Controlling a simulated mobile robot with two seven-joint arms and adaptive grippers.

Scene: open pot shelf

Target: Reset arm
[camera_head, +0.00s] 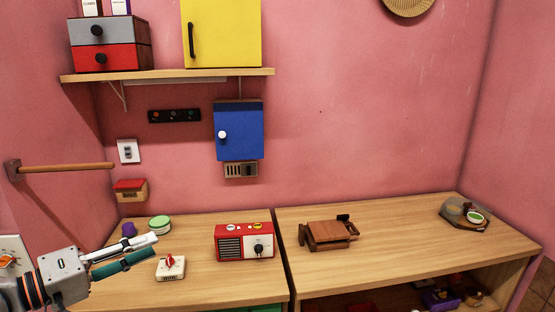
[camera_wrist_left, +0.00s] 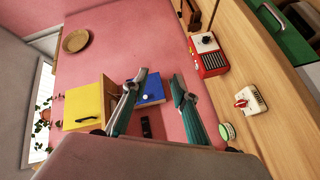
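My left gripper (camera_head: 153,247) reaches in from the left edge in the head view, above the left part of the wooden counter (camera_head: 195,290). In the left wrist view its two fingers (camera_wrist_left: 159,76) stand apart with nothing held between them. The blue cabinet (camera_wrist_left: 151,87) shows behind the gap between the fingers. My right gripper is in neither view.
Near the left gripper are a white timer with a red knob (camera_head: 171,267), a green-lidded jar (camera_head: 160,226) and a purple item (camera_head: 129,230). A red radio (camera_head: 244,242) and wooden rack (camera_head: 329,234) stand further right. A wooden rod (camera_head: 68,167) juts from the left wall.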

